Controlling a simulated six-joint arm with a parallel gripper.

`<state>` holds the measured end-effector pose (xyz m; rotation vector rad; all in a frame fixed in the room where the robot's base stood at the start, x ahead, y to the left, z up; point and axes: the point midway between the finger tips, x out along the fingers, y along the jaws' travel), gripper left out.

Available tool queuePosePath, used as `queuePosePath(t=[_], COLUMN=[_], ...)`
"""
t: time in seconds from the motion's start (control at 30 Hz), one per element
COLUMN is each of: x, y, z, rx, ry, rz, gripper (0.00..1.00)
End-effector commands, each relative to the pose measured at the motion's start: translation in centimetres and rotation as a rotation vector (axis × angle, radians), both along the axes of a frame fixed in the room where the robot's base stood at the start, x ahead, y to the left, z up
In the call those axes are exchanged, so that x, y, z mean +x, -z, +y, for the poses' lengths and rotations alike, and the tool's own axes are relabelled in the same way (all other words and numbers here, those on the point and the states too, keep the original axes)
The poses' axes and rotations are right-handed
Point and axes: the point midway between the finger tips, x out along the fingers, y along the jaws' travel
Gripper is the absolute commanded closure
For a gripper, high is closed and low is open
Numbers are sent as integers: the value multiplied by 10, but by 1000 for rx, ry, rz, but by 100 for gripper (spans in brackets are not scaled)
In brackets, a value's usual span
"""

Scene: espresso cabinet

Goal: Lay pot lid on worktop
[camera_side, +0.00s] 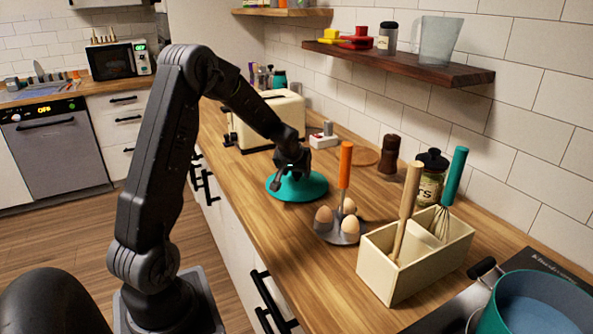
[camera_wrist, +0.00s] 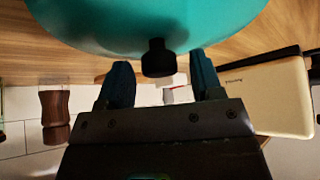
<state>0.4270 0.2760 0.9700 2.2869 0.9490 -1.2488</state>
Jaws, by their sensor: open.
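The teal pot lid (camera_side: 305,188) lies on the wooden worktop (camera_side: 258,217), in front of the cream toaster. It also fills the top of the wrist view (camera_wrist: 150,22), with its black knob (camera_wrist: 158,58) pointing towards my gripper. My gripper (camera_side: 290,168) is just above the lid. In the wrist view my gripper (camera_wrist: 160,68) is open, with a finger on each side of the knob and a gap on both sides. In the side view the knob is hidden by my gripper.
An egg holder with eggs and an orange-handled tool (camera_side: 345,165) stands close to the right of the lid. A cream utensil box (camera_side: 405,270) and teal pot (camera_side: 545,305) are farther right. The toaster (camera_side: 270,122) and a brown mill (camera_side: 389,155) stand behind.

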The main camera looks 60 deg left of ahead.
Motion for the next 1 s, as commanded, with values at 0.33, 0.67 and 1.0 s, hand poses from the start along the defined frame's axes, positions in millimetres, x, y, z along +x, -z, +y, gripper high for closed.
queuePosePath(t=[0.33, 0.67, 1.0], x=[-11, -37, -49], y=[-30, -86, -116], z=[-11, -37, -73], rx=[4, 2, 1], ry=[1, 1, 51], rz=[-5, -3, 1], gripper=[40, 40, 40])
